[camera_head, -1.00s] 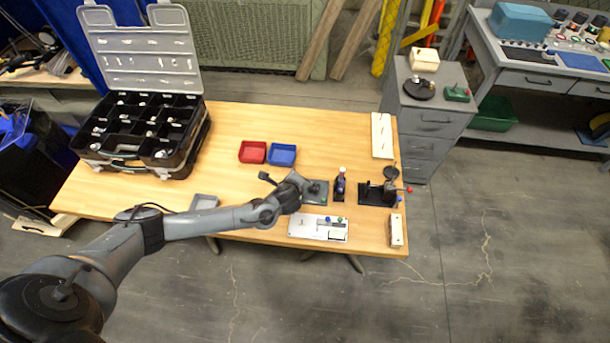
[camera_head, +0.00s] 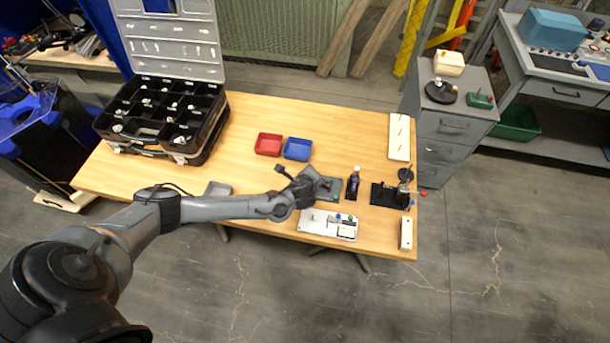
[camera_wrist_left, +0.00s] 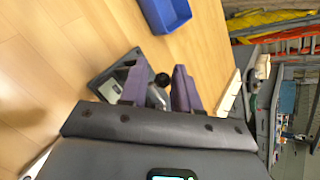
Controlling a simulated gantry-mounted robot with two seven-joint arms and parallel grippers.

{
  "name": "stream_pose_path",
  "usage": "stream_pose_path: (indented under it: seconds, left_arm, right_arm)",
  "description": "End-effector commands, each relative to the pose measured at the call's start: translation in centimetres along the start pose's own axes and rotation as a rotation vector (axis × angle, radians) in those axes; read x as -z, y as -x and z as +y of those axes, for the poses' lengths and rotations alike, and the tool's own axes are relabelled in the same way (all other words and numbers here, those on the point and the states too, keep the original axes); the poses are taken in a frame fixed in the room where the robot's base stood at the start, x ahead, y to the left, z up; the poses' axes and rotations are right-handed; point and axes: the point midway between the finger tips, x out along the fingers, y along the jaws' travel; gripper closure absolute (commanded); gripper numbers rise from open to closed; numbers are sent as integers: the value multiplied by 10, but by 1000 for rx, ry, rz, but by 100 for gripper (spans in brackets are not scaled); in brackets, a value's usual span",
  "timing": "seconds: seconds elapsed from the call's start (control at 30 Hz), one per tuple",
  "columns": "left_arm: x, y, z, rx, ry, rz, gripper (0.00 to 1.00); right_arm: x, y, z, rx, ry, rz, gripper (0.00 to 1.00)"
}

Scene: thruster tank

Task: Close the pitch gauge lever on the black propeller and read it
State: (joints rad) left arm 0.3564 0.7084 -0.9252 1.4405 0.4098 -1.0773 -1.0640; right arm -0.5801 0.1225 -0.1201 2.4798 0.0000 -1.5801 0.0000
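A small black device (camera_head: 383,195) with a red-tipped lever (camera_head: 421,193) and a dark round part (camera_head: 405,174) stands at the table's right end. I cannot tell for sure whether it is the pitch gauge, nor read any scale. My left gripper (camera_head: 322,186) is low over a grey plate (camera_head: 333,196), left of the dark bottle (camera_head: 353,182) and apart from the black device. In the left wrist view its two fingers (camera_wrist_left: 160,90) are spread. A black ball-shaped knob (camera_wrist_left: 162,79) shows between or beyond them; contact is unclear. My right gripper is out of view.
A white panel with coloured knobs (camera_head: 318,229) lies at the front edge, a small block (camera_head: 406,234) right of it. Red (camera_head: 268,144) and blue (camera_head: 297,149) trays sit behind. An open black organiser case (camera_head: 160,115) fills the left. The table's middle is clear.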

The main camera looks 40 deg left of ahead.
Motion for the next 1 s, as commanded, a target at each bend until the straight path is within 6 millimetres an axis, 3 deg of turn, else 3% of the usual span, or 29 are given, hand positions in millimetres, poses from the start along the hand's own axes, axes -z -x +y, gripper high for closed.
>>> stream_pose_path:
  seconds: [0.17, 0.53, 0.73, 1.0]
  left_arm:
    - [-1, 17, -1, 2, -3, 0, 69]
    - [-1, 82, -1, 1, -2, 1, 69]
    - [0, 99, -2, 3, -2, 0, 69]
    - [0, 106, 0, -1, -1, 0, 69]
  right_arm:
    - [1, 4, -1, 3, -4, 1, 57]
    - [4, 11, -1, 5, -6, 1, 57]
    - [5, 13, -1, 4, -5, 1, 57]
    - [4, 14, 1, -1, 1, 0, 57]
